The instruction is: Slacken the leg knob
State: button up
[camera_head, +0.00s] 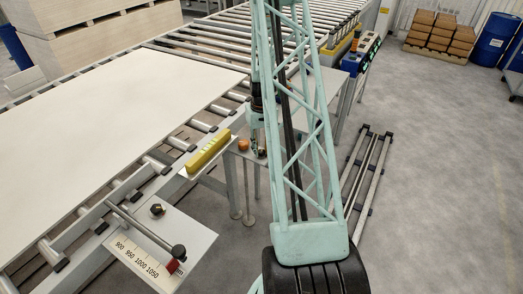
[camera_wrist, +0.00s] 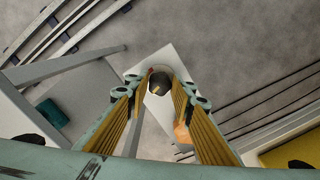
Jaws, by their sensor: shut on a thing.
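A dark round knob (camera_wrist: 159,83) with a small orange mark sits between my fingertips in the wrist view, over a pale plate (camera_wrist: 182,62). My gripper (camera_wrist: 160,90) is shut on this knob, one yellow-padded finger on each side. In the head view my gripper (camera_head: 258,146) points down beside the roller conveyor, at a small grey bracket; the knob is mostly hidden there by the fingers. An orange knob (camera_head: 243,146) stands just left of my gripper; an orange piece (camera_wrist: 182,132) also shows by the right finger in the wrist view.
A large pale board (camera_head: 120,95) lies on the conveyor rollers. A yellow bar (camera_head: 208,151) is on the near rail. A scale plate (camera_head: 190,222) with a black-handled rod and red pointer is at lower left.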

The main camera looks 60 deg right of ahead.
jog(key=o, duration=0.8)
jog(key=shift+o, duration=0.2)
jog(key=shift+r, duration=0.2)
notch_tip(320, 180, up, 12)
jog(key=shift+f, duration=0.2)
dwell(0.3)
dwell(0.4)
jog(key=shift+r, duration=0.1)
